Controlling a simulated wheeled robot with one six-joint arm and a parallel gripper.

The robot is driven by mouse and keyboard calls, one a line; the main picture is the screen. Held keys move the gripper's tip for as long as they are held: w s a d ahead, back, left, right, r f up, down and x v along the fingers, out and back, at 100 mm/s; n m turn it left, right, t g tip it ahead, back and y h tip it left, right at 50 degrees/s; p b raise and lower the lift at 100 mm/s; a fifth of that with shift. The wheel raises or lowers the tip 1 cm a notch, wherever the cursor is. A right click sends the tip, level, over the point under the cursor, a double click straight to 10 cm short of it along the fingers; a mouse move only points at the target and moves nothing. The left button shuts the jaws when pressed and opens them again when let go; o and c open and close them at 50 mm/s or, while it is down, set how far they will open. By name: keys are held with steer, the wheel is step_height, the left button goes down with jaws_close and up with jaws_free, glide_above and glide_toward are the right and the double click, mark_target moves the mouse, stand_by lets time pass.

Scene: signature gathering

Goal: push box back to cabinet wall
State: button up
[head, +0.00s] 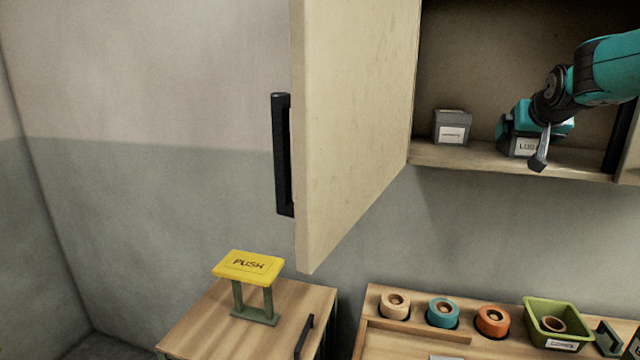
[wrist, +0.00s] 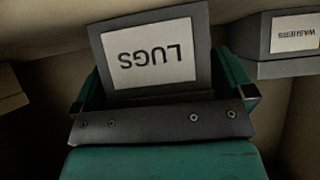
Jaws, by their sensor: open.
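The grey box labelled LUGS (head: 522,146) sits on the floor of the open wall cabinet, near its front edge. In the wrist view the LUGS box (wrist: 150,55) shows upside down, directly in front of my gripper (wrist: 162,92). My gripper is open, with teal parts showing at both sides of the box. In the head view my gripper (head: 536,145) is at the box and partly covers it. I cannot tell whether it touches the box. The cabinet back wall (head: 480,70) is behind; the gap behind the box is hidden.
A second grey box (head: 452,128) stands to the left in the cabinet; its label reads WASHERS in the wrist view (wrist: 290,40). The cabinet door (head: 350,120) hangs open at left. Below are a yellow PUSH stand (head: 249,265) and a bench with rolls and a green bin (head: 555,322).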

steer(key=shift+w+d+p, duration=0.25)
steer(key=shift+w+p, duration=0.4)
steer(key=shift+w, duration=0.2)
steer(key=shift+w+d+p, duration=0.25)
steer(key=shift+w+p, duration=0.35)
steer(key=shift+w, duration=0.2)
steer(key=shift+s+a+f+b, duration=0.15)
steer(key=shift+s+b, duration=0.1)
steer(key=shift+b, duration=0.2)
steer(key=s+a+b, duration=0.1)
steer(key=s+b, duration=0.1)
steer(key=s, duration=0.1)
steer(key=s+a+b, duration=0.1)
steer(key=s+b, duration=0.2)
steer(key=s, duration=0.1)
steer(key=s+a+b, duration=0.1)
steer(key=s+b, duration=0.1)
steer(key=s, duration=0.1)
steer(key=shift+s, duration=0.3)
